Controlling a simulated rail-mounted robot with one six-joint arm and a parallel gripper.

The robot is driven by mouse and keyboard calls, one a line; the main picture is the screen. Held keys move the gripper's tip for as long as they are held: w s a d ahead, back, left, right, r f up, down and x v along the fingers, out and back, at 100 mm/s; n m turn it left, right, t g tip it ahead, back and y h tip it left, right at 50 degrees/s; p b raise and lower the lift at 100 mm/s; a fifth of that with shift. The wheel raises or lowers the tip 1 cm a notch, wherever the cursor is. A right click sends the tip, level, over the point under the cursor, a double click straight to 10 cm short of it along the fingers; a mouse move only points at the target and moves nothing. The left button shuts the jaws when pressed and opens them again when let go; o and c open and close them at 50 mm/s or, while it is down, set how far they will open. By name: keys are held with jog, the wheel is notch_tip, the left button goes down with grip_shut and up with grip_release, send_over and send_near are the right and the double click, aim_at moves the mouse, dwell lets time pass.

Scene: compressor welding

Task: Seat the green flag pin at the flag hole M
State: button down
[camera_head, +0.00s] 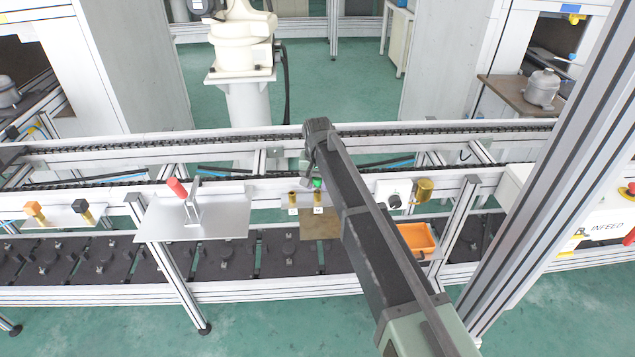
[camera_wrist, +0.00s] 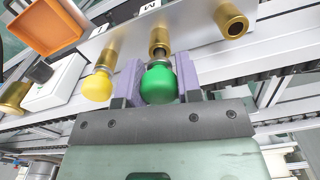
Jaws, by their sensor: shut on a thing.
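The green flag pin (camera_wrist: 160,84) has a round green head and a grey stem. My gripper (camera_wrist: 158,92) is shut on it, with a purple finger on each side of the head. The stem points at the brass tube of flag hole M (camera_wrist: 160,38) and lines up with its mouth. I cannot tell how far the stem is inside. In the head view the green head (camera_head: 318,183) shows just above a brass tube (camera_head: 319,198), beside my arm. My gripper's fingers are too small to make out there.
A yellow-headed pin (camera_wrist: 97,85) stands in the neighbouring tube, close to my gripper. An empty brass tube (camera_wrist: 231,23) is on the other side. An orange bin (camera_head: 417,238), a black knob (camera_head: 394,201) and a brass cup (camera_head: 424,190) are to the right.

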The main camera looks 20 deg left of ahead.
jog(key=shift+f+b, duration=0.85)
jog(key=shift+f, duration=0.1)
jog(key=c, duration=0.7)
grip_release()
jog(key=shift+r, duration=0.1)
notch_tip(320, 180, up, 11)
jog(key=p, duration=1.1)
jog(key=shift+r, duration=0.1)
jog(key=shift+f, duration=0.2)
jog(key=s+d+m, duration=0.1)
jog(key=s+d, duration=0.6)
jog(key=d, duration=0.7)
jog(key=s+d, duration=0.8)
jog(key=d, duration=0.6)
jog(key=s+d+m, duration=0.1)
jog(key=s+d, duration=0.6)
jog(key=d, duration=0.8)
jog(key=shift+s+m, duration=0.15)
jog(key=shift+m, duration=0.15)
